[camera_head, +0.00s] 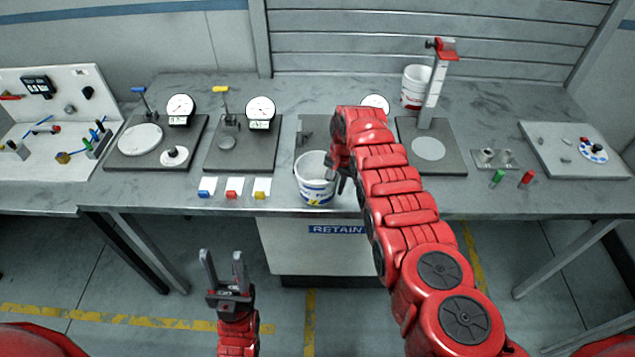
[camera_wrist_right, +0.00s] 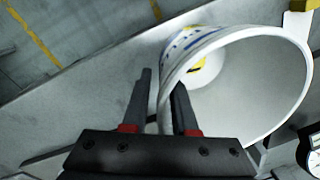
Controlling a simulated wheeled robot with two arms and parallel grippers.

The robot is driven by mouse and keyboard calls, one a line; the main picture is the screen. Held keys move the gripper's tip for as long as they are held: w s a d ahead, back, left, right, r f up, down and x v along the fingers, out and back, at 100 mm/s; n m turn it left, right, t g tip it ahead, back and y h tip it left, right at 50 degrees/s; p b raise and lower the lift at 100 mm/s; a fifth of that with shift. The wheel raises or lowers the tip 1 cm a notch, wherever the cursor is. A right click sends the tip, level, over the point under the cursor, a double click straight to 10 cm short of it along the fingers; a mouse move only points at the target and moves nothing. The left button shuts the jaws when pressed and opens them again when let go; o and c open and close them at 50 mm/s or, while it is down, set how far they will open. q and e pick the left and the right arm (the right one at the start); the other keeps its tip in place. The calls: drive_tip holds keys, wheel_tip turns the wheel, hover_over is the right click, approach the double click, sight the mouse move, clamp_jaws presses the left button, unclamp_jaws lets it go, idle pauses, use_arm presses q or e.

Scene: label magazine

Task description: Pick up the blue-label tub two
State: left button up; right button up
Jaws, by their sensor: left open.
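A white tub (camera_head: 316,192) with blue print and a yellow mark stands near the table's front edge. It also shows large and open-mouthed in the right wrist view (camera_wrist_right: 270,85). My right gripper (camera_head: 342,175) is at the tub's right side. In the right wrist view its fingers (camera_wrist_right: 163,100) straddle the tub wall at the rim, one inside and one outside. A narrow gap shows beside the outer finger; whether they press on the wall is unclear. My left gripper (camera_head: 224,262) is open and empty, low in front of the table.
Cards with blue (camera_head: 206,188), red (camera_head: 233,188) and yellow (camera_head: 261,189) blocks lie left of the tub. Gauge stands (camera_head: 155,145) are behind. Another white tub (camera_head: 414,88) stands at the back. A RETAIN bin (camera_head: 290,240) is below the table.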

clamp_jaws()
drive_tip(key=shift+r, duration=0.1)
